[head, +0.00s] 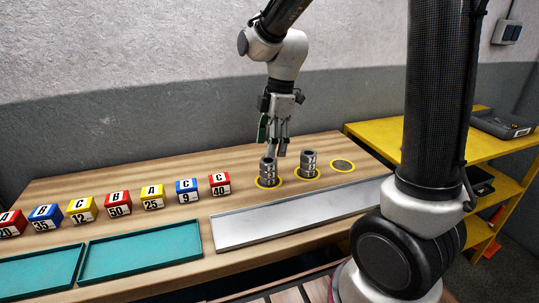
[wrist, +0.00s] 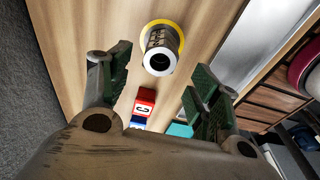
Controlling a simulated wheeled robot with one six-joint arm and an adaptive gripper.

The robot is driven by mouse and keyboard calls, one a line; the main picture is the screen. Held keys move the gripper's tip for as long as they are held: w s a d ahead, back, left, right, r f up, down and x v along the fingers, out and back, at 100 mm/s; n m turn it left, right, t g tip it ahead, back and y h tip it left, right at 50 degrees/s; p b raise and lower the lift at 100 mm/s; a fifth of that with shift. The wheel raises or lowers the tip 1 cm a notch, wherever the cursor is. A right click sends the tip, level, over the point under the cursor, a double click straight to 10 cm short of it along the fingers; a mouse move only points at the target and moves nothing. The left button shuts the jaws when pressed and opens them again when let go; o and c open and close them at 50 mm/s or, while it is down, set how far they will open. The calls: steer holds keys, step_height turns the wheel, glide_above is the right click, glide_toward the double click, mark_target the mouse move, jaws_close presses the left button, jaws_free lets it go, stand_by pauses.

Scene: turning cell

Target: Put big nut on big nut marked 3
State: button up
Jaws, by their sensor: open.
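Two upright stacks of grey metal nuts stand on the wooden table, each in a yellow-ringed spot: a left stack (head: 268,172) and a middle stack (head: 308,163). Small dark marks on the nuts are too small to read for sure. My gripper (head: 274,148) is just above the left stack in the head view. In the wrist view my gripper (wrist: 158,82) is open and empty, its green-padded fingers spread wide. One nut stack (wrist: 160,52) shows there, beyond the fingertips and between them; it seems to be the left stack. Its lower nuts are partly hidden by the top one.
A third yellow-ringed spot (head: 342,165) at right is empty. A grey metal tray (head: 290,216) lies in front, empty. Several numbered blocks, such as a red one (head: 220,184), line the left. Two teal trays (head: 140,250) lie before them. A yellow shelf (head: 440,135) stands right.

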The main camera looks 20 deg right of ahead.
mark_target(275, 159)
step_height(275, 159, up, 7)
steer(key=d, duration=0.1)
steer(key=s+d+r+m+t+h, duration=0.1)
steer(key=s+d+m+t, duration=0.1)
steer(key=s+d+m, duration=0.4)
steer(key=s+d+r+m+t, duration=0.1)
steer(key=s+d+m+t, duration=0.1)
steer(key=s+d+m, duration=0.5)
steer(key=s+m, duration=0.5)
steer(key=s, duration=0.1)
steer(key=shift+r+h, duration=0.15)
steer(key=shift+h, duration=0.25)
